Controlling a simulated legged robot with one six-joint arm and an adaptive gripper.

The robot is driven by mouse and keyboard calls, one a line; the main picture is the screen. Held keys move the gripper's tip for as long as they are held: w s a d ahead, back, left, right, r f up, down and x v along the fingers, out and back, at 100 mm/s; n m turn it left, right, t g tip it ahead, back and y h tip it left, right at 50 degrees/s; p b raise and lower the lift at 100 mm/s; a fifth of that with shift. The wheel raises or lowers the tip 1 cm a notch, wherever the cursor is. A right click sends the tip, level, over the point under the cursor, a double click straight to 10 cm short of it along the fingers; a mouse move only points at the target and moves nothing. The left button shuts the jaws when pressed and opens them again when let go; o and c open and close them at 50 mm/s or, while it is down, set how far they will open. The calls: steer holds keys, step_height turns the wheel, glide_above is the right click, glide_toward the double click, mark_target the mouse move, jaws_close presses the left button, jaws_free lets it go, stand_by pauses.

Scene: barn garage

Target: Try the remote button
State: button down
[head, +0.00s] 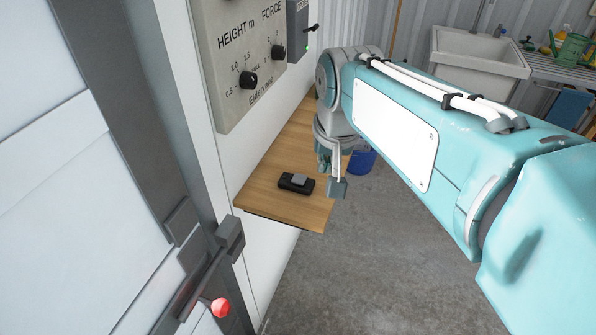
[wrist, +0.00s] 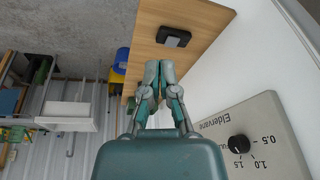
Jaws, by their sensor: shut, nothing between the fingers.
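The remote (head: 296,183) is a small black box with a grey button on top. It lies on a wooden shelf (head: 262,197) fixed to the white wall. In the wrist view the remote (wrist: 173,37) lies on the shelf (wrist: 200,14) just beyond my fingertips. My gripper (wrist: 159,68) is shut and empty, with its fingertips together. In the head view my gripper (head: 330,178) is at the right edge of the shelf, to the right of the remote and apart from it. Part of it is hidden behind my wrist.
A control panel (head: 229,97) with knobs is on the wall above the shelf. A door handle with a red knob (head: 221,307) is in front at left. A blue bucket (head: 364,162) stands behind my gripper. A sink (head: 470,55) is at the back. The concrete floor is clear.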

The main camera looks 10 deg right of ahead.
steer(key=w+f+m+g, duration=0.1)
steer(key=w+m+g, duration=0.1)
steer(key=w, duration=0.8)
steer(key=m+g, duration=0.1)
steer(key=m, duration=0.1)
glide_above(298, 178)
step_height(298, 178, down, 4)
steer(key=shift+f, duration=0.25)
steer(key=shift+f, duration=0.1)
step_height(298, 178, down, 14)
steer(key=shift+r, duration=0.1)
